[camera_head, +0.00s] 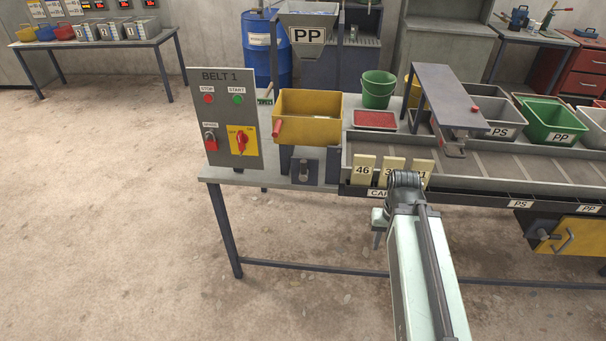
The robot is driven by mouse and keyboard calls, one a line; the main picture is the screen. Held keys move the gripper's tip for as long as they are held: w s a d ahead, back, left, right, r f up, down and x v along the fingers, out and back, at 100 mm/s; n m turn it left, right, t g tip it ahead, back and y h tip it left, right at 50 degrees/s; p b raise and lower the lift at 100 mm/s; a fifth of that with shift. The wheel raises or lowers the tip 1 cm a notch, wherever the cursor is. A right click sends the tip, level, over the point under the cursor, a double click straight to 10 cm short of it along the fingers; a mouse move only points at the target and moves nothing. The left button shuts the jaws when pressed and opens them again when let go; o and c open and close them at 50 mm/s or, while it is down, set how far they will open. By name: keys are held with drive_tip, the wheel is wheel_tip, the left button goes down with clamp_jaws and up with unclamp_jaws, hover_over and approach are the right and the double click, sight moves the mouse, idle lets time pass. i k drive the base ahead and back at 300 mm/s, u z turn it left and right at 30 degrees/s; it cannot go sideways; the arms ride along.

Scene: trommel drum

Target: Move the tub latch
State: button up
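A yellow tub (318,133) with a red-gripped handle (277,128) sits on a dark stand at the left end of the bench. Below the tub, on the front of the stand, is a small dark block (303,170) that looks like the tub latch; its exact position is too small to tell. My gripper (377,238) points down in front of the bench edge, to the right of and lower than the latch, apart from it. Only a small part of it shows beside my arm, so I cannot tell its opening.
The BELT 1 panel (222,120) stands left of the tub. Number cards (363,170) stand on the bench edge behind my wrist. A grey overhead bracket (440,90) rises over the belt (510,168) at right. Open floor lies in front and left.

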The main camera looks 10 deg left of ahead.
sight(303, 177)
drive_tip(key=z, duration=1.25)
drive_tip(key=k, duration=1.45)
drive_tip(key=u, duration=1.3)
drive_tip(key=i, duration=1.05)
drive_tip(key=z, duration=0.05)
